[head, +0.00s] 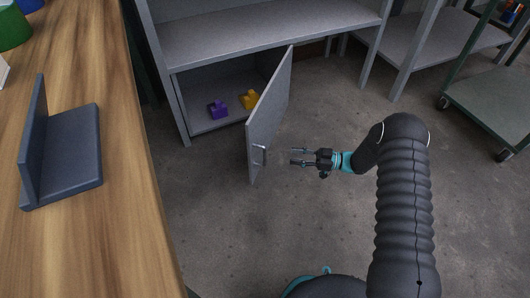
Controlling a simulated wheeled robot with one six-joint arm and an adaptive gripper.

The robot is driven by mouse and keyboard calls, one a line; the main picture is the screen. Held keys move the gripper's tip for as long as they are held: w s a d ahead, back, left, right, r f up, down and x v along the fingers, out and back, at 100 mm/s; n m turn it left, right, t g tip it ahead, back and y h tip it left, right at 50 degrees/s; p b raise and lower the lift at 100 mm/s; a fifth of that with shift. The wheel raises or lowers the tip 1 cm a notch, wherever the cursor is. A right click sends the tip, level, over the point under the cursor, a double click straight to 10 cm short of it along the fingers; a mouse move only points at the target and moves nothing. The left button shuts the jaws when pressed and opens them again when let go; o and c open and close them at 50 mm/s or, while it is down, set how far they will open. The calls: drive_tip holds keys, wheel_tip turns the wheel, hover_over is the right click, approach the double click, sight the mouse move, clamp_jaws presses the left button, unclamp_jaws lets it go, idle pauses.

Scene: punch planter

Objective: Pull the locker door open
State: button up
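The grey locker door (270,115) stands swung out from the low locker (182,112), so the inside shows.
Inside the locker lie a purple block (218,109) and a yellow block (250,99). A wooden table (110,235) with a dark angled stand (75,150) is on the left. A wheeled cart (490,100) stands at right. Floor around the door is clear.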

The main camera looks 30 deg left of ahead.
hover_over(265, 165)
drive_tip(key=shift+w+a, duration=0.2)
drive_tip(key=shift+w, duration=0.1)
clamp_jaws()
